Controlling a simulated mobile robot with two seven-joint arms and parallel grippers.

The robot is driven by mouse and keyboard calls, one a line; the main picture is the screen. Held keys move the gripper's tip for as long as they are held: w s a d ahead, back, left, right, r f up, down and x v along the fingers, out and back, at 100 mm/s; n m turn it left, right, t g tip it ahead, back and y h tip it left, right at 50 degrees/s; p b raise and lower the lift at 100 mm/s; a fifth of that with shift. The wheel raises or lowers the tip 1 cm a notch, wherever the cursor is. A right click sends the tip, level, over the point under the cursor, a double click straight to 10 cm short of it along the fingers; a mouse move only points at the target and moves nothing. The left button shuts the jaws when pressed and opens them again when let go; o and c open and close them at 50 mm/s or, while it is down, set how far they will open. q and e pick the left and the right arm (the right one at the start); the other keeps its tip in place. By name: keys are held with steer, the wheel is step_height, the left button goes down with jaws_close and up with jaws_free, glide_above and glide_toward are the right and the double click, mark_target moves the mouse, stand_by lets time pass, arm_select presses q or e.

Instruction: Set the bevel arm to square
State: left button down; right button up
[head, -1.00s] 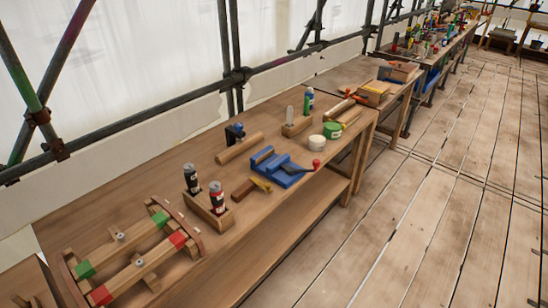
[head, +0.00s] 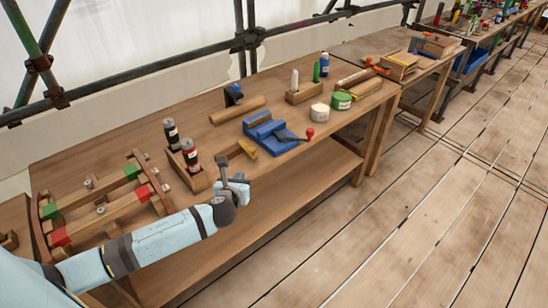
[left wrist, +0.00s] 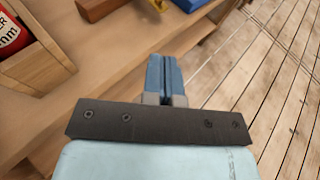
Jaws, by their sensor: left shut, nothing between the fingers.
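The bevel has a dark brown stock (head: 229,153) and a yellow arm (head: 247,149), lying on the bench between the bottle tray and the blue vice. The arm slants away from the stock; its exact angle is hard to tell. My left gripper (head: 231,171) is shut and empty at the bench's front edge, just in front of the bevel in the head view. In the left wrist view its blue fingers (left wrist: 164,76) are pressed together. The stock's end (left wrist: 97,7) and a bit of the yellow arm (left wrist: 157,4) show at that view's top. My right gripper is not in view.
A wooden tray (head: 197,182) with two bottles stands left of the bevel. A blue vice (head: 262,130) with a red-knobbed handle stands right of it. A wooden frame with red and green blocks (head: 60,236) is at the left. The floor in front is clear.

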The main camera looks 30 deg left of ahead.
arm_select(q)
glide_toward(255, 151)
steer(key=x, duration=0.3)
steer(key=a+x, duration=0.1)
steer(key=x, duration=0.2)
steer(key=shift+a+f, duration=0.1)
steer(key=shift+f, duration=0.2)
steer(key=shift+w+d+r+n+y+p, duration=0.15)
steer(key=shift+w+d+n+y+p, duration=0.35)
steer(key=shift+y, duration=0.3)
steer(key=shift+w+d+n+g+y, duration=0.15)
steer(key=shift+w+n+g+y, duration=0.15)
steer(key=shift+w+g+y, duration=0.1)
steer(key=shift+s, duration=0.1)
